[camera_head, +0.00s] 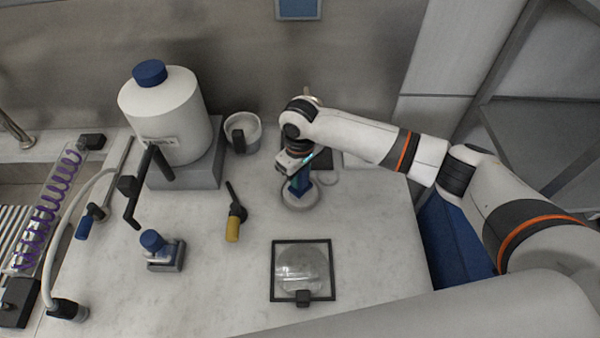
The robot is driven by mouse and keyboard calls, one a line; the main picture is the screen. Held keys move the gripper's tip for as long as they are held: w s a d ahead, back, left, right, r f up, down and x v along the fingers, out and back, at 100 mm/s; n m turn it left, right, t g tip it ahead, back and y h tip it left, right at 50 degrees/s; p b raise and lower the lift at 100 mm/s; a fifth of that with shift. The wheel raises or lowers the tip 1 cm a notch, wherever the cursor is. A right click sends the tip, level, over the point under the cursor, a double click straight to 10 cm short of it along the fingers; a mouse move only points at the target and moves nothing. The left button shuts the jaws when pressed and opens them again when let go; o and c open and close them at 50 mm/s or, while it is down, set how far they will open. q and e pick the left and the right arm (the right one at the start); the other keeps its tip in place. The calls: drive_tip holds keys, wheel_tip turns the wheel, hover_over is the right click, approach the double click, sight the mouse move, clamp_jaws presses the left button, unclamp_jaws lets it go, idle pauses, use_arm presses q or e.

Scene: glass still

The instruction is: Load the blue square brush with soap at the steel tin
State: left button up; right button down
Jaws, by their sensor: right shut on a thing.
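My right gripper (296,168) reaches in from the right and points down over the back middle of the counter. It is shut on the blue brush (299,187), held roughly upright. The round steel tin (301,206) stands on the counter directly below. The brush's lower end is at the tin's opening; I cannot tell whether its bristles touch the soap. The gripper hides the brush's top. My left gripper is not in view.
A white jug with a blue cap (166,112) stands on a grey block (190,179). A cup (243,131), a yellow-handled tool (234,220), a blue-capped bottle (155,241) and a framed glass pane (301,268) are nearby. The counter right of the pane is clear.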

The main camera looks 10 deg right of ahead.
drive_tip(key=shift+s+f+p, duration=0.15)
drive_tip(key=shift+p, duration=0.3)
idle(1.2)
wheel_tip(320, 180, up, 5)
drive_tip(key=p, duration=0.5)
drive_tip(key=shift+f, duration=0.1)
drive_tip(key=shift+r, duration=0.7)
